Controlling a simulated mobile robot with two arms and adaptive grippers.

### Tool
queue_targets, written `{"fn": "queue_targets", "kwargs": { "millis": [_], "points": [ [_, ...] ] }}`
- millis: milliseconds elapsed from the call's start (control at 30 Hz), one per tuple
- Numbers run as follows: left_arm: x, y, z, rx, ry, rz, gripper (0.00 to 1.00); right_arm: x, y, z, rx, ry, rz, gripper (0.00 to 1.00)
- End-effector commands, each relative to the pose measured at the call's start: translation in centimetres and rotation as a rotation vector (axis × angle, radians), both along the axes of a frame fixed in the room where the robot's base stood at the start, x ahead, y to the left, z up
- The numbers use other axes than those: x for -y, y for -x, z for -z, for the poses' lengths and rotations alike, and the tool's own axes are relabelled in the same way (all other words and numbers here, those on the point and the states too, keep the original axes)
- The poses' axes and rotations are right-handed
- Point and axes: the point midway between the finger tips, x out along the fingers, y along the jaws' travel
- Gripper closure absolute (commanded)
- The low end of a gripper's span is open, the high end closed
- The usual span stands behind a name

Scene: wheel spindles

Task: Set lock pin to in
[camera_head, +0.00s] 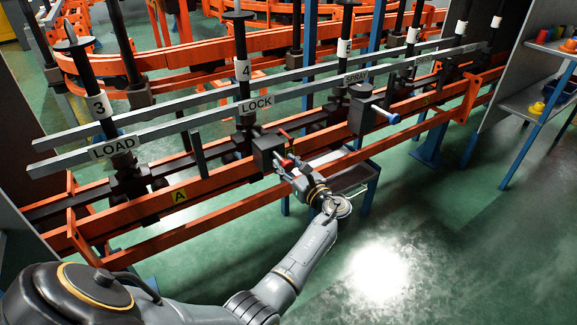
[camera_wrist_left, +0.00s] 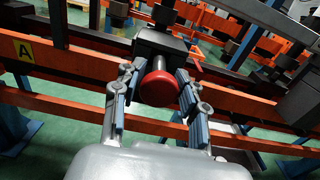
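The lock pin is a red round knob (camera_wrist_left: 158,88) on a dark block (camera_wrist_left: 160,47) at the LOCK station. In the head view the dark block (camera_head: 267,152) sits on the orange rail below the LOCK label (camera_head: 256,105), and the red knob (camera_head: 287,164) shows at its near side. My left gripper (camera_wrist_left: 160,90) is open, with one blue-padded finger on each side of the knob. The knob lies between the fingers near their tips; firm contact with it does not show. How far the pin is inserted cannot be told. My right gripper is in neither view.
Orange rails (camera_head: 222,180) and long grey bars (camera_head: 190,118) run across the scene, with black spindles (camera_head: 242,60) standing up. Another dark block with a blue-ended handle (camera_head: 394,118) stands to the right. A grey tray (camera_head: 350,178) lies beneath the gripper. Green floor is clear at lower right.

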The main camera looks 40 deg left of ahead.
Motion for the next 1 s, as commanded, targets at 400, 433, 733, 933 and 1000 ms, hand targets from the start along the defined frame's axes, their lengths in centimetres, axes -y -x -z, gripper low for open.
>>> {"fn": "queue_targets", "kwargs": {
  "millis": [400,433,733,933,1000],
  "points": [
    [0.4,0.1,0.1,-0.001,0.002,0.001,0.41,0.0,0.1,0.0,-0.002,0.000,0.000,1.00],
    [0.7,0.2,0.1,0.000,0.002,0.002,0.41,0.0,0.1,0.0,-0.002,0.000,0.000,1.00],
    [5.0,2.0,0.1,0.000,0.003,0.002,0.41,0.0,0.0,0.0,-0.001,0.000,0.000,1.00],
    [6.8,2.8,0.1,0.000,0.001,0.000,0.41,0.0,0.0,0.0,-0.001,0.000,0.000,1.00],
    [6.9,2.9,0.0,0.000,0.000,0.000,0.41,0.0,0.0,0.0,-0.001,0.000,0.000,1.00]
  ]
}}
